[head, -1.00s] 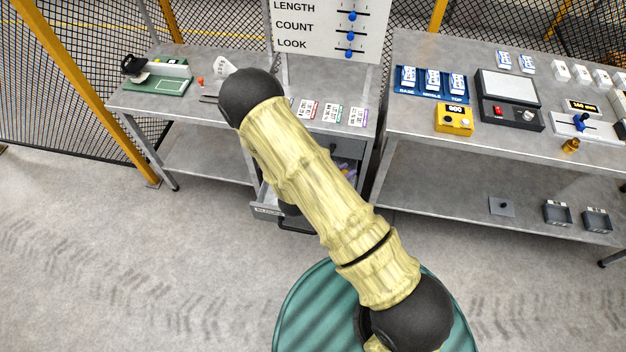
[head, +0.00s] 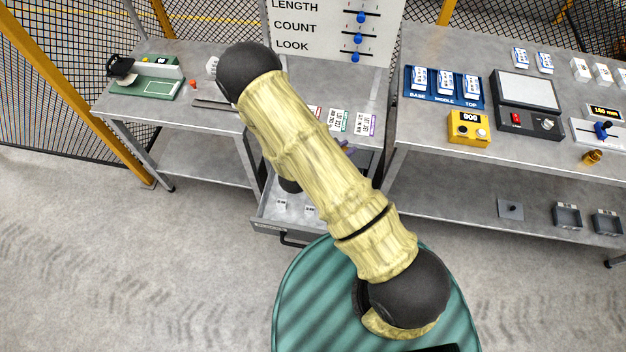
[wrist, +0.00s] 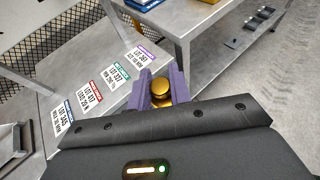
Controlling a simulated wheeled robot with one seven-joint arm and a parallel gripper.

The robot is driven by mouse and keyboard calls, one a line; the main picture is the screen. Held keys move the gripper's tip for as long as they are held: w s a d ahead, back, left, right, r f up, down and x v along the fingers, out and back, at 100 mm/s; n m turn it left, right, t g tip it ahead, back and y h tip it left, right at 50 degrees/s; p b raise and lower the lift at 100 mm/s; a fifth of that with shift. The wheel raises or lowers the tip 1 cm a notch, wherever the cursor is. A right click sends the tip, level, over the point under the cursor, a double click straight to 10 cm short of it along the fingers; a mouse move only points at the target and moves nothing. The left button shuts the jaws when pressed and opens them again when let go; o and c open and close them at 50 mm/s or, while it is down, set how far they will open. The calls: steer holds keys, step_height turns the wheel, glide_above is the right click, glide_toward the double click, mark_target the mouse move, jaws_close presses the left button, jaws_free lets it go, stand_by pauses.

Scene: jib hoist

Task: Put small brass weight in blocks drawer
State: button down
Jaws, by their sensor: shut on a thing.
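My gripper (wrist: 160,92) is shut on the small brass weight (wrist: 160,88), a round golden piece between its purple fingers in the wrist view. An open grey drawer (head: 275,224) sticks out under the middle bench, with small white labels inside. My arm covers part of it. I cannot read whether it is the blocks drawer.
Lot cards (wrist: 93,95) lie on the middle bench top. The right bench (head: 440,155) holds a blue tray (head: 444,100), a yellow counter (head: 468,128), a scale (head: 526,92) and another brass piece (head: 592,157). A green device (head: 155,88) stands on the left bench.

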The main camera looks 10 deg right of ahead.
steer(key=shift+w, duration=0.3)
steer(key=shift+s+a, duration=0.25)
steer(key=shift+s, duration=0.25)
steer(key=shift+f+b, duration=0.3)
steer(key=shift+b, duration=0.2)
steer(key=w+f+m+g+b, duration=0.1)
steer(key=w+f+b, duration=0.3)
steer(key=f+b, duration=1)
steer(key=w+f+m+h+b, duration=0.1)
steer(key=w+f+b, duration=0.3)
steer(key=f+b, duration=1.1)
steer(key=b, duration=1.3)
steer(key=shift+f+g, duration=0.15)
steer(key=shift+g, duration=0.25)
steer(key=shift+f+b, duration=0.75)
steer(key=shift+f, duration=2.35)
steer(key=shift+f+b, duration=0.45)
steer(key=shift+f, duration=1.4)
